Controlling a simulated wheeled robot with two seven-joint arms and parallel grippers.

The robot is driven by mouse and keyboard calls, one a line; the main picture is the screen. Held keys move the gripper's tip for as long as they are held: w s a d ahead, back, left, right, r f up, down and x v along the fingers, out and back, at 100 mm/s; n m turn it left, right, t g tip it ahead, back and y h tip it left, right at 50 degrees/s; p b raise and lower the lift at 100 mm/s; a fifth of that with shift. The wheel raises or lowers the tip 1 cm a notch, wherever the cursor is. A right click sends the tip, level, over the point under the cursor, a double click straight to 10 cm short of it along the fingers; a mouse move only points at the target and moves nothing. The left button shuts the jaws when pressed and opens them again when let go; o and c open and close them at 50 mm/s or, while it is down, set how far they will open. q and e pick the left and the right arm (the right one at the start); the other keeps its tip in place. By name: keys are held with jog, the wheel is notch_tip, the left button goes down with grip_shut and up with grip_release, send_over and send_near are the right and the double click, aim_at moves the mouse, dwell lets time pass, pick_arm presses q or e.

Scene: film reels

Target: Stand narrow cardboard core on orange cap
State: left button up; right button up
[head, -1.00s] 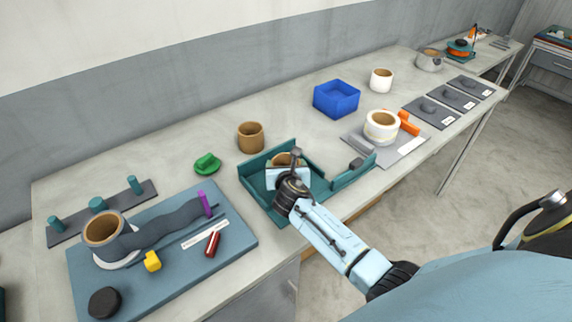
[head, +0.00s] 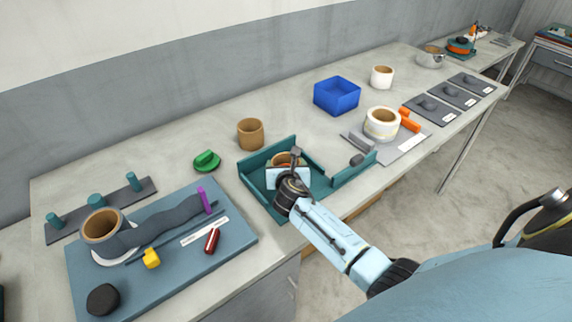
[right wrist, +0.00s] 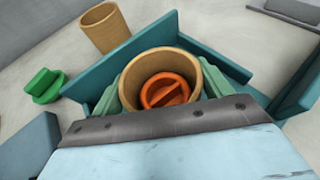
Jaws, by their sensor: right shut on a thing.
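My right gripper (head: 288,172) is shut on a tan cardboard core (head: 283,158) in the teal tray. The right wrist view shows the green finger pads of this gripper (right wrist: 170,84) on both sides of the core (right wrist: 160,58), which looks roughly upright. The orange cap (right wrist: 168,92) shows through the core's open top, inside its ring. I cannot tell whether the core rests on the cap or hangs just above it. A second tan core (head: 250,135) stands free behind the tray and also shows in the right wrist view (right wrist: 105,27). My left gripper is not in view.
The teal tray (head: 256,163) has raised walls near the gripper. A green cap (head: 207,161) lies left of it. A blue bin (head: 337,96), a white tape roll (head: 381,124) and a blue-grey board (head: 165,280) share the table. The table behind the tray is mostly clear.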

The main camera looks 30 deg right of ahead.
jog(key=o, duration=0.9)
jog(key=shift+s+a+r+p, duration=0.3)
jog(key=shift+s+p, duration=0.2)
jog(key=shift+p, duration=0.15)
jog(key=p+v, duration=0.3)
jog(key=v, duration=0.1)
jog(key=p+v, duration=0.4)
jog(key=v, duration=0.1)
jog(key=shift+s+a, duration=0.1)
jog(key=shift+s, duration=0.25)
